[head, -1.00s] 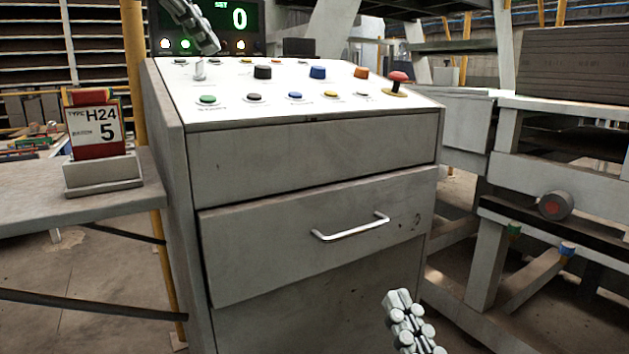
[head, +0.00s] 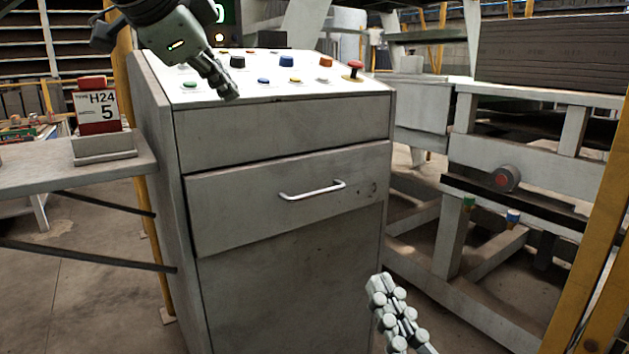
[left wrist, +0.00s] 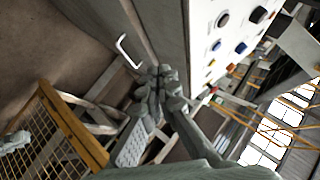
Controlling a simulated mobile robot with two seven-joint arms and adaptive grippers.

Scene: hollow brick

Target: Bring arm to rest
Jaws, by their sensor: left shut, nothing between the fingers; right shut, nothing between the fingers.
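My left gripper (head: 224,84) is shut and empty. In the head view it hangs from the top left, in front of the sloped white button panel (head: 277,89) of a grey cabinet. In the left wrist view its closed fingers (left wrist: 158,76) point toward the cabinet, whose drawer handle (left wrist: 127,50) shows beyond them. My right gripper (head: 380,286) is shut and empty, low in the head view, in front of the cabinet's lower right edge. Neither gripper visibly holds anything.
The cabinet drawer (head: 240,212) has a metal handle (head: 312,190). A shelf with a card holder (head: 104,146) stands at the left. A grey frame with a stack of dark boards (head: 550,55) stands at the right. A yellow post (head: 590,260) rises at the right edge.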

